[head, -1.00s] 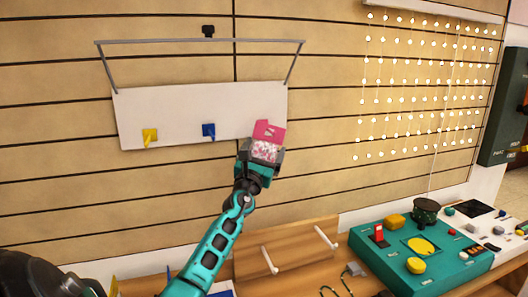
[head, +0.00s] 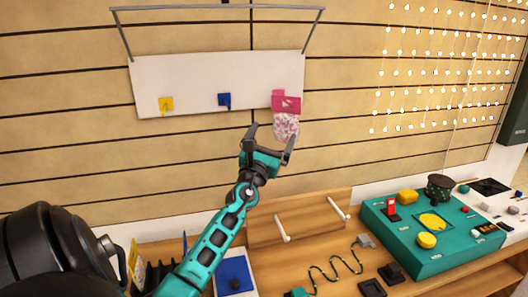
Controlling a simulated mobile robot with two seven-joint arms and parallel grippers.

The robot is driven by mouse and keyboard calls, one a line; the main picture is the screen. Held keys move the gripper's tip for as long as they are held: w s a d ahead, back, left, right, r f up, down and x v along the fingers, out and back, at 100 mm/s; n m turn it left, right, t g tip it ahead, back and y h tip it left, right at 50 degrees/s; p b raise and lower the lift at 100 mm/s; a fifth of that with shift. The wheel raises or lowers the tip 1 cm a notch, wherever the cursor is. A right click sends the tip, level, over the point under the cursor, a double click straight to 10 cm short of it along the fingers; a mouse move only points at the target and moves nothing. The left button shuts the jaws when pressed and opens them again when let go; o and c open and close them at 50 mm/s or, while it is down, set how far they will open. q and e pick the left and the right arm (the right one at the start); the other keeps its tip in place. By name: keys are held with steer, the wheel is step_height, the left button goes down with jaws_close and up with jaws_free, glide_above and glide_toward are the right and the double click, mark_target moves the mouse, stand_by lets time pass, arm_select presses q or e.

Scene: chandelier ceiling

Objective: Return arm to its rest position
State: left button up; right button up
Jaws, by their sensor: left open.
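My left gripper (head: 270,142) is open and empty in the middle of the head view, at the end of my teal arm. Its fingers point up towards the slatted wall. A pink hook (head: 286,101) sits at the right end of a white board (head: 200,82) on the wall. A yellow hook (head: 166,104) and a blue hook (head: 225,99) on the board are bare. My right gripper is out of view.
Below the wall is a wooden counter with a wooden board with two white pegs (head: 283,228), a blue panel (head: 234,275) and a green cord (head: 335,268). A teal control box (head: 440,252) stands at the right. Strings of small lights (head: 450,70) hang on the wall.

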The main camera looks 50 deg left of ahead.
arm_select(q)
steer(key=v, duration=0.6)
steer(key=shift+s, duration=0.2)
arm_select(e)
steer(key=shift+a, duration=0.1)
arm_select(q)
steer(key=shift+d+f, duration=0.1)
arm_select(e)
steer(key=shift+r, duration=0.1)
